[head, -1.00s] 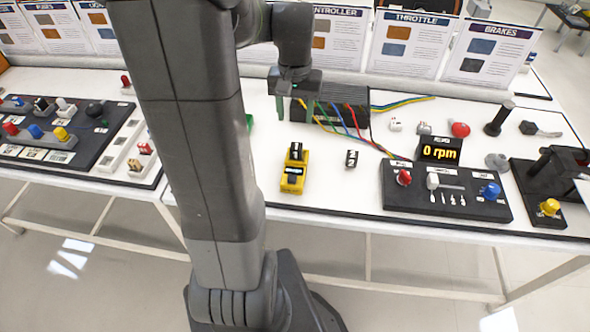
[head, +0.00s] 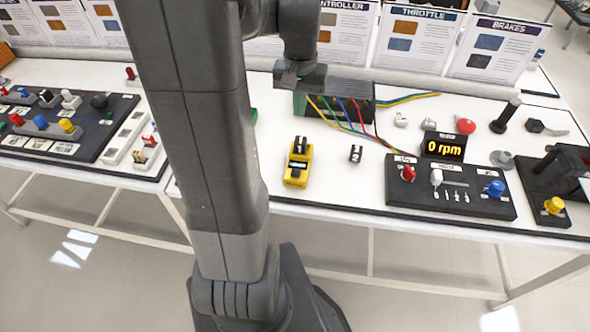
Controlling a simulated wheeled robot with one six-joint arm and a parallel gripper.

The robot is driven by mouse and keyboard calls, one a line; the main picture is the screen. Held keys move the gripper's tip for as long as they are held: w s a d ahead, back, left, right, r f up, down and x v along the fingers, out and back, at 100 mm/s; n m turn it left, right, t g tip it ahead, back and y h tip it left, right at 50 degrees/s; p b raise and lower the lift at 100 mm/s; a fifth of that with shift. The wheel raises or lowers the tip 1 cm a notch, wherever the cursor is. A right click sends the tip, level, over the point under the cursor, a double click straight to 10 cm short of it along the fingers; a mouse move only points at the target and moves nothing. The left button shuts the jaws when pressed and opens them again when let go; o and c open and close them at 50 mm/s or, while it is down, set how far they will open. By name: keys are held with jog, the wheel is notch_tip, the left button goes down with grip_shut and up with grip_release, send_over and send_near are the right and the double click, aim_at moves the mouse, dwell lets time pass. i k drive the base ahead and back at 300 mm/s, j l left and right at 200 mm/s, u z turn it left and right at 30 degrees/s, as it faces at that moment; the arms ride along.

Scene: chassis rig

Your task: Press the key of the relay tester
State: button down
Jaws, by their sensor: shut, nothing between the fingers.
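The relay tester appears to be the yellow handheld box (head: 298,167) on the white bench, just right of my arm. It has a dark block at its far end and a dark patch nearer its front; which part is the key is too small to tell. My gripper (head: 301,80) is above and beyond the tester, in front of the wired controller box, and apart from the tester. It is shut and empty; its fingertips are hard to make out against the box.
The controller box (head: 345,100) with coloured wires stands behind. A black control panel (head: 450,203) with a 0 rpm display (head: 443,147) is at right. Another switch board (head: 75,125) is at left.

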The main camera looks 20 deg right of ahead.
aim_at(295, 172)
jog(key=k+l+z, duration=0.2)
jog(key=z, duration=0.3)
jog(key=k+l+z, duration=0.35)
jog(key=z, duration=0.15)
